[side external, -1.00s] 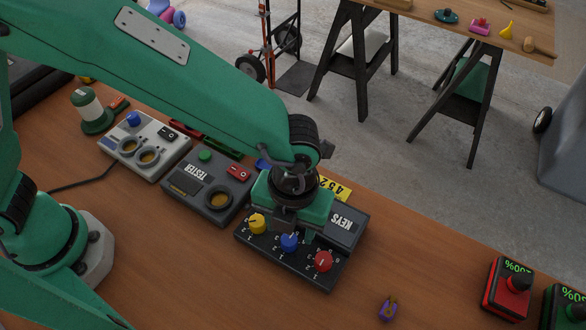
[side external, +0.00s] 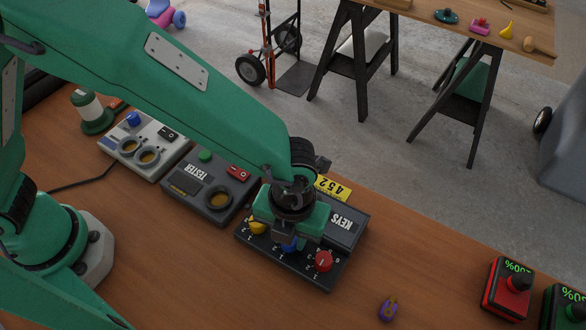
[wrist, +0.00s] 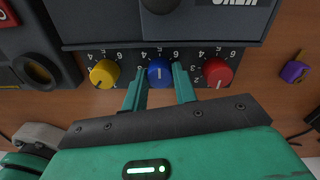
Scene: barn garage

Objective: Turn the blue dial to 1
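The blue dial (wrist: 159,72) sits in the middle of the KEYS box's (side external: 345,228) row of three dials, with a white pointer line running roughly vertically in the wrist view. In the side view the blue dial (side external: 289,246) is partly hidden under my gripper (side external: 291,240). In the wrist view the two green fingers of my gripper (wrist: 160,80) are apart, one on each side of the blue dial. I cannot tell whether they touch it. The small printed numbers around the dial appear upside down.
The yellow dial (wrist: 104,73) and red dial (wrist: 217,72) stand close outside the fingers. The TESTER box (side external: 185,188) is to the left in the side view. A purple item (side external: 388,309) lies in front, and a red block (side external: 505,290) stands far right.

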